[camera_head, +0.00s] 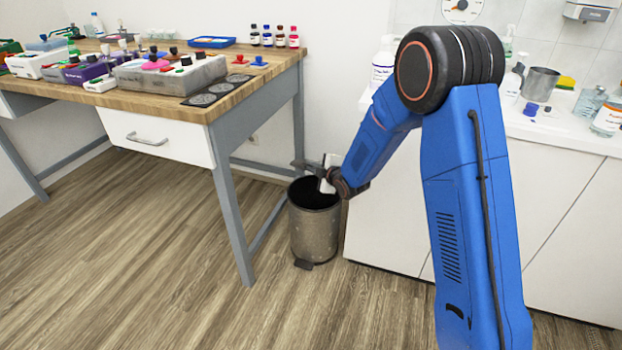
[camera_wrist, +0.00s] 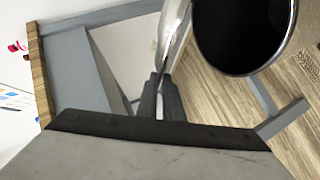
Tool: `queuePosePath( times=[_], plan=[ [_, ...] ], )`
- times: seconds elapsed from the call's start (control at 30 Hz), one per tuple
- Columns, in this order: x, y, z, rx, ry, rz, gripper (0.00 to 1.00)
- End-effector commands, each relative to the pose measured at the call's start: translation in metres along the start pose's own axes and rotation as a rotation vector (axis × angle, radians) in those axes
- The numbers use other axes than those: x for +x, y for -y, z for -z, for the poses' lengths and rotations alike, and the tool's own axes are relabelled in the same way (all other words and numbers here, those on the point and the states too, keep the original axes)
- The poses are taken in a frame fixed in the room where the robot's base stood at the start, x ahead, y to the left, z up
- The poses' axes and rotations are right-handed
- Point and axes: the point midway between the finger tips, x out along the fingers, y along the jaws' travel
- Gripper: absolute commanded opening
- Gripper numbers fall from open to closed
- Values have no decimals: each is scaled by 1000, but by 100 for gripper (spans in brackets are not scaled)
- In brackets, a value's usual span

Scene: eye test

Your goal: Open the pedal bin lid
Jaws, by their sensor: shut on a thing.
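The pedal bin (camera_head: 314,236) is a dark metallic cylinder on the floor between the workbench and the white cabinet. Its black pedal (camera_head: 303,264) is at the front of its base. The top is uncovered and the dark inside shows; the wrist view also shows the open mouth and its shiny rim (camera_wrist: 246,74). The silvery lid (camera_wrist: 177,32) stands raised beside the mouth, seen nearly edge-on. My gripper (camera_wrist: 161,80) is shut on the lid's edge. In the head view my gripper is above the back of the bin, where it and the lid are hard to tell apart.
The wooden workbench (camera_head: 226,104) with grey legs stands left of the bin, one leg close to it. The white cabinet (camera_head: 390,225) is close on the right. Bottles and a metal beaker (camera_head: 540,84) stand on its counter. The floor in front is clear.

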Motion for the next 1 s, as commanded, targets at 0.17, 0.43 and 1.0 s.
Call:
queuePosePath(
  times=[0.17,0.43,1.0],
  plan=[
    [3,-15,-3,-1,0,-4,0],
    [4,-20,-4,0,1,-2,0],
    [4,-19,-4,0,1,0,23]
  ],
)
